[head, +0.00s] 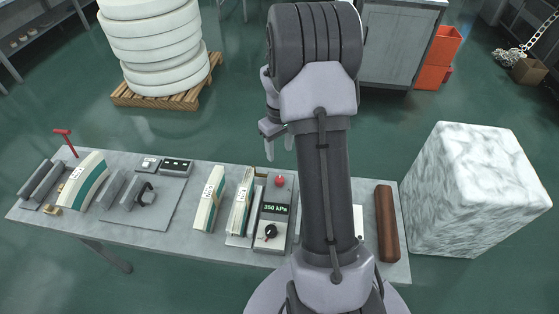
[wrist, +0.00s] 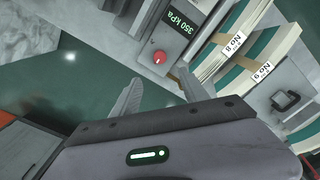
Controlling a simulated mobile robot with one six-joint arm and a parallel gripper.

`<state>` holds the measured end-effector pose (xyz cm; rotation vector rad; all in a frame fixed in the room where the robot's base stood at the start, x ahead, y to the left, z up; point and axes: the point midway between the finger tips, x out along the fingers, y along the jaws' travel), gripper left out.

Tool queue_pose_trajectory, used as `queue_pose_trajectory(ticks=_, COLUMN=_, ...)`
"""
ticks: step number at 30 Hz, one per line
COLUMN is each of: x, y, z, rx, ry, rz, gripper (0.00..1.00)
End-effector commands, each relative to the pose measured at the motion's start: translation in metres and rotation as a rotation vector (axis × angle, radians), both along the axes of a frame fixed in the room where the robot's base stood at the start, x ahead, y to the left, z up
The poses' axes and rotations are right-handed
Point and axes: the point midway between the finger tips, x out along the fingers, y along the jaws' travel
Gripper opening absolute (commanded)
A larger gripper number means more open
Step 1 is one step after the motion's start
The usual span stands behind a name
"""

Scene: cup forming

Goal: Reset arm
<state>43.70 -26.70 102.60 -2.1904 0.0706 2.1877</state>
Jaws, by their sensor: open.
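My gripper (head: 279,150) hangs to the left of my raised arm in the head view, above the far edge of the workbench (head: 200,238). Its two fingers are apart with nothing between them. The wrist view shows the open fingers of my gripper (wrist: 158,86) too, with the green floor behind them. A control box (head: 271,225) with a red button (head: 280,181) and a display reading 350 kPa stands on the bench below the gripper. The red button also shows in the wrist view (wrist: 159,57), beyond the fingertips. My arm hides part of the bench.
Numbered white-and-green pieces (head: 211,198) stand on the bench left of the box. A brown roller (head: 386,222) lies at the right end. A white marbled block (head: 478,188) stands right of the bench. A pallet (head: 190,97) bears stacked white rings behind.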

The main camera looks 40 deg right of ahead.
Motion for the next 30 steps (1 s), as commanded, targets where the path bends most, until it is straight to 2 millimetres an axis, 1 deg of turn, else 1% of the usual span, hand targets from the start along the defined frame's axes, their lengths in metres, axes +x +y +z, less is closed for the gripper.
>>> queue_pose_trajectory(ticks=1, x=0.001, y=0.0, z=0.011, rx=-0.001, ry=-0.002, rz=0.001, gripper=0.52)
queue_pose_trajectory(ticks=3, x=0.0, y=0.0, z=0.02, rx=-0.001, ry=-0.001, rz=0.002, gripper=0.52)
queue_pose_trajectory(ticks=5, x=0.0, y=0.0, z=0.024, rx=-0.001, ry=0.0, rz=0.002, gripper=0.52)
queue_pose_trajectory(ticks=18, x=0.0, y=0.0, z=0.025, rx=0.0, ry=0.001, rz=0.001, gripper=0.52)
queue_pose_trajectory(ticks=20, x=0.001, y=0.004, z=0.029, rx=-0.003, ry=-0.008, rz=-0.002, gripper=0.52)
queue_pose_trajectory(ticks=22, x=0.004, y=0.025, z=0.047, rx=-0.011, ry=-0.041, rz=-0.018, gripper=0.52)
queue_pose_trajectory(ticks=23, x=0.004, y=0.041, z=0.059, rx=-0.014, ry=-0.065, rz=-0.03, gripper=0.52)
queue_pose_trajectory(ticks=24, x=0.002, y=0.067, z=0.078, rx=-0.018, ry=-0.106, rz=-0.052, gripper=0.52)
queue_pose_trajectory(ticks=25, x=-0.004, y=0.091, z=0.092, rx=-0.014, ry=-0.139, rz=-0.071, gripper=0.52)
queue_pose_trajectory(ticks=26, x=-0.012, y=0.115, z=0.105, rx=-0.009, ry=-0.175, rz=-0.093, gripper=0.52)
queue_pose_trajectory(ticks=27, x=-0.026, y=0.148, z=0.12, rx=0.006, ry=-0.223, rz=-0.122, gripper=0.52)
queue_pose_trajectory(ticks=29, x=-0.053, y=0.192, z=0.135, rx=0.038, ry=-0.292, rz=-0.163, gripper=0.52)
queue_pose_trajectory(ticks=30, x=-0.074, y=0.218, z=0.14, rx=0.064, ry=-0.334, rz=-0.188, gripper=0.52)
